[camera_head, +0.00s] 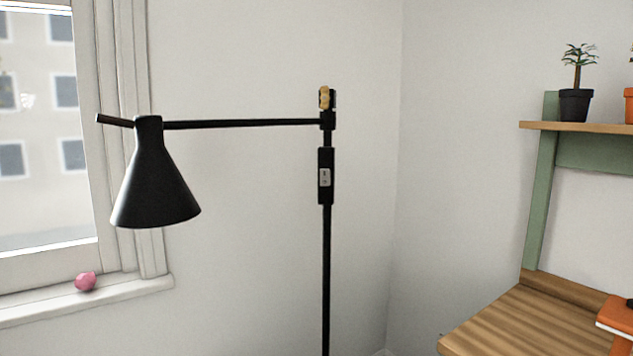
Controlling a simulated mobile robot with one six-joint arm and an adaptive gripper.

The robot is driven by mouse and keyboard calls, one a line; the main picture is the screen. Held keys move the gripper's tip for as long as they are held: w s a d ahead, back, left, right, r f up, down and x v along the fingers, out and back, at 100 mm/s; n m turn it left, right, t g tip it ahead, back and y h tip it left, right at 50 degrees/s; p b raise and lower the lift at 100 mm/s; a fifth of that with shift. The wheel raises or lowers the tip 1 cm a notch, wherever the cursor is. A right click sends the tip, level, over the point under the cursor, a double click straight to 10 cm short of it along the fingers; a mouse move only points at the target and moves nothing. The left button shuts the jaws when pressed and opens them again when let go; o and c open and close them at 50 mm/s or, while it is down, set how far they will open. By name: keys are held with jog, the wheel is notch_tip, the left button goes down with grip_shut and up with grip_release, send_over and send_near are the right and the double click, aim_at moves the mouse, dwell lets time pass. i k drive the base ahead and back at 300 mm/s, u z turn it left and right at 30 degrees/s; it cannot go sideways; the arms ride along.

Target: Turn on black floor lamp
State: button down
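A black floor lamp (326,260) stands upright in front of the pale wall near the room corner. Its cone-shaped black shade (156,185) hangs at the left end of a thin horizontal arm (245,124). A brass-coloured joint (325,97) sits at the top of the pole. Below it, a black box on the pole carries a small light switch plate (325,177). No glow shows under the shade. The lamp's base is below the picture. My gripper is not in view.
A window (45,140) with a sill (80,300) is at the left, with a pink object (86,281) on the sill. At the right are a wooden desk (510,325) and a shelf (570,127) with a potted plant (576,104). The space around the pole looks clear.

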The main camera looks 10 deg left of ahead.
aim_at(324, 173)
jog(key=k, duration=1.85)
jog(key=u, duration=0.7)
jog(key=i, duration=1.65)
jog(key=z, duration=0.05)
